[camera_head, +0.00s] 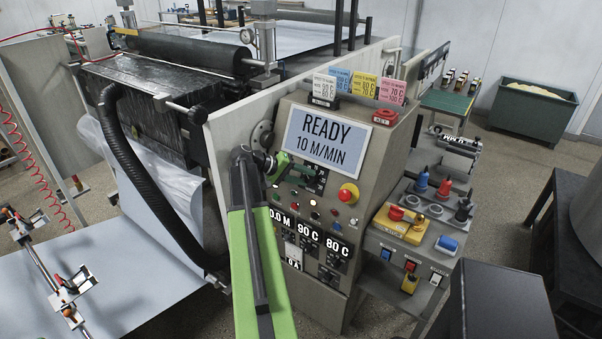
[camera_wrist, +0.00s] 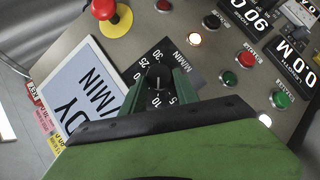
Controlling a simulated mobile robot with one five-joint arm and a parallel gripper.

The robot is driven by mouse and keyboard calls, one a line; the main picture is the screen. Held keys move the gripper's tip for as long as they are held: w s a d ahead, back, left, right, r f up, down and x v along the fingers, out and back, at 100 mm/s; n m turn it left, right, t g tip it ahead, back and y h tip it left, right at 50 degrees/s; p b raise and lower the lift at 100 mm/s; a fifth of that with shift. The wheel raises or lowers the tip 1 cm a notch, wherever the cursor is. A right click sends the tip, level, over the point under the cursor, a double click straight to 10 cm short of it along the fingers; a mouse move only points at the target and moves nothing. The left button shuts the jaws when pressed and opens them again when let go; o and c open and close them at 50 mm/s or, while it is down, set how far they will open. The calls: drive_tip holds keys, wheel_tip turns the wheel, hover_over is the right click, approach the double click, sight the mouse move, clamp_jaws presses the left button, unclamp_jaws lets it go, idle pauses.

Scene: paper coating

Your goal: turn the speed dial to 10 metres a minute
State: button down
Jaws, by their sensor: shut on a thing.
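The speed dial (camera_wrist: 158,80) is a small dark knob on a black scale plate marked M/MIN, with numbers such as 5, 10, 25 and 30 around it. It appears upside down in the wrist view. My gripper (camera_wrist: 160,90) is shut on the dial, with a green finger on either side of it. I cannot tell which number the pointer faces. In the head view my gripper (camera_head: 277,165) reaches the panel just below the display (camera_head: 325,143), which reads READY 10 M/MIN. My gripper hides most of the dial there.
A red mushroom button on yellow (camera_head: 348,193) sits right of the dial. Small lamps and buttons and the 90 C and 80 C readouts (camera_head: 309,232) lie below. Coloured cards (camera_head: 363,84) stand on top of the cabinet. A side shelf (camera_head: 413,240) with tools stands at right.

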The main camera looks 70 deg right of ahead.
drive_tip(key=shift+d+r+m+t+p, duration=0.1)
drive_tip(key=shift+r+m+t+p, duration=0.15)
drive_tip(key=shift+m+p, duration=0.4)
drive_tip(key=shift+s+f+t, duration=0.1)
drive_tip(key=shift+t, duration=0.15)
drive_tip(key=shift+f+m, duration=0.15)
drive_tip(key=shift+m, duration=0.1)
drive_tip(key=c, duration=1.3)
unclamp_jaws()
drive_tip(key=o, duration=0.4)
drive_tip(key=shift+y, duration=0.3)
